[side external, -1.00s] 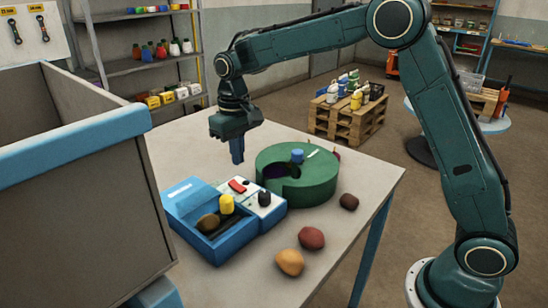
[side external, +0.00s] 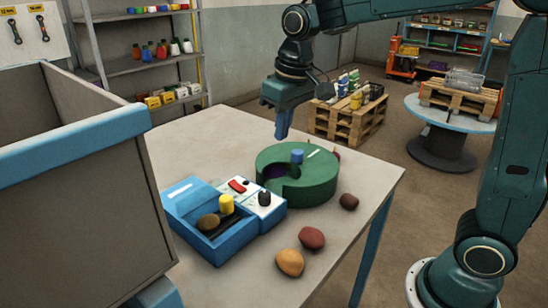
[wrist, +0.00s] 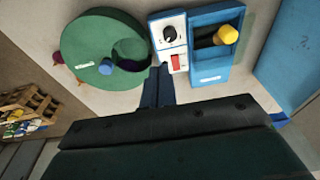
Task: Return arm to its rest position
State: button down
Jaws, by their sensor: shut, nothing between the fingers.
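My gripper (side external: 282,124) is shut and empty. In the side view it hangs fingers down above the table, over the back of the green round drum (side external: 318,182). In the wrist view its fingers (wrist: 157,88) point toward the gap below the drum and the blue device. The drum has a blue knob (side external: 297,156) and a dark opening in its side. The blue scale-like box (side external: 215,248) with a white panel and a red switch (side external: 238,186) stands left of the drum.
A red sack (side external: 311,238), an orange sack (side external: 290,262) and a dark brown sack (side external: 349,201) lie on the table (side external: 185,145). A large grey bin with a blue rim (side external: 80,140) stands at the left. A pallet with bottles (side external: 350,122) is behind the table.

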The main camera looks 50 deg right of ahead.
jog(key=s+d+t, duration=0.3)
jog(key=s, duration=1.8)
jog(key=shift+s+f+t, duration=0.2)
jog(key=shift+f+t, duration=0.1)
jog(key=shift+f, duration=0.05)
